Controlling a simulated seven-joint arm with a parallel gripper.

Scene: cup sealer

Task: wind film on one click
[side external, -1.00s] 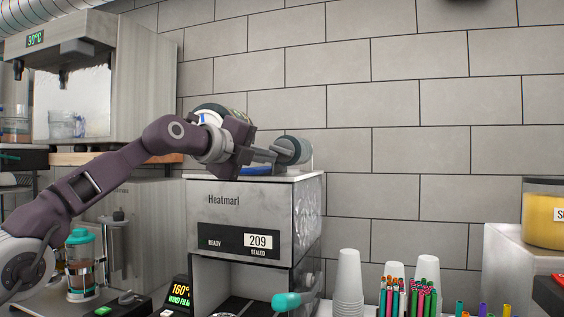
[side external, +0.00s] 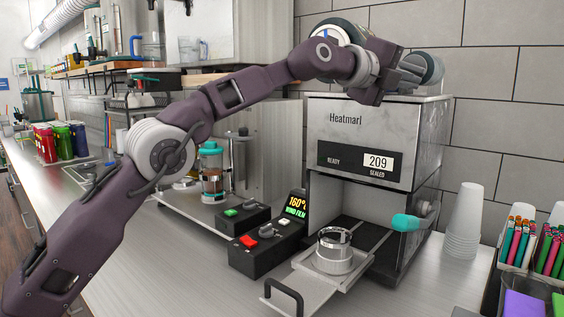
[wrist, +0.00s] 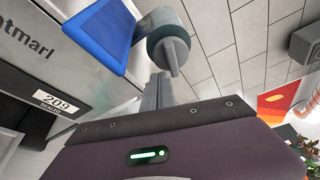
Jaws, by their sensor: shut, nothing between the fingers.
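The sealer (side external: 375,125), marked Heatmarl and showing 209 sealed, stands on the counter. A grey roller (side external: 425,68) sits on its top right; the wrist view shows its grey end with a peg-like handle (wrist: 172,58). A larger film roll (side external: 340,32) is partly hidden behind my arm. My gripper (side external: 406,78) is over the sealer's top with its fingers shut and empty, pointing at the roller. In the wrist view the fingers (wrist: 157,88) end close to the handle; I cannot tell whether they touch. The small display (side external: 296,205) reads 160° and WIND FILM.
A blue panel (wrist: 100,35) is beside the roller. Button boxes (side external: 262,245) stand left; stacked white cups (side external: 464,220) stand right.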

